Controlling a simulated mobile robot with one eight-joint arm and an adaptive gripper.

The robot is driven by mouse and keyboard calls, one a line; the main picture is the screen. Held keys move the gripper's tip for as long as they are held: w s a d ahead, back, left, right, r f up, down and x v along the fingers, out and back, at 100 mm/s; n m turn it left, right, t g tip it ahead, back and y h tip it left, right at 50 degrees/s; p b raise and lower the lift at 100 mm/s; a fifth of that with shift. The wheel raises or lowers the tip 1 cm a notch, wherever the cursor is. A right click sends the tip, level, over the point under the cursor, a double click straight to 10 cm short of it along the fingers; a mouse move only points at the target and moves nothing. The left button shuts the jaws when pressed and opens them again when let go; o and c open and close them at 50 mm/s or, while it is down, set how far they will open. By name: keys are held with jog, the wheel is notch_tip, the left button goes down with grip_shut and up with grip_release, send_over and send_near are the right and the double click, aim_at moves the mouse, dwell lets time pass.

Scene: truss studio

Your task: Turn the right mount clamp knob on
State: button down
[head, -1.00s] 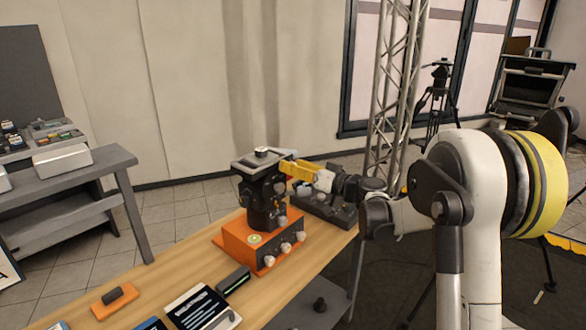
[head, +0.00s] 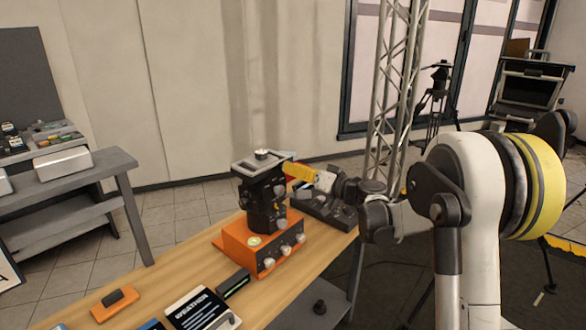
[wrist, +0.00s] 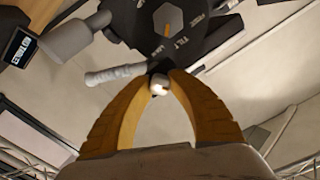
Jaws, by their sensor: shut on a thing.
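The black camera mount (head: 262,192) stands upright on an orange box (head: 258,244) with several pale knobs on its front. My gripper (head: 289,168) reaches in from the right and meets the mount's upper right side. In the wrist view my yellow fingers (wrist: 160,78) come together around a small pale knob (wrist: 159,86) with a dark stem at the mount's edge. A grey ribbed handle (wrist: 112,75) lies just left of the fingertips. A round dial with an orange mark (wrist: 168,18) and the word TILT are beyond. The fingers partly hide the held knob.
The wooden table (head: 190,285) carries an orange block (head: 114,303), a dark small box (head: 233,283) and a book-like card (head: 203,309). A dark device (head: 325,208) sits behind the mount, under my gripper. A truss (head: 388,100) stands behind.

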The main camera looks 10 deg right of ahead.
jog(key=m, duration=0.4)
jog(key=shift+p, duration=0.3)
jog(key=m, duration=0.8)
jog(key=shift+m+p, duration=0.3)
jog(key=shift+p, duration=0.1)
jog(key=shift+m, duration=1.9)
jog(key=c, duration=1.2)
grip_release()
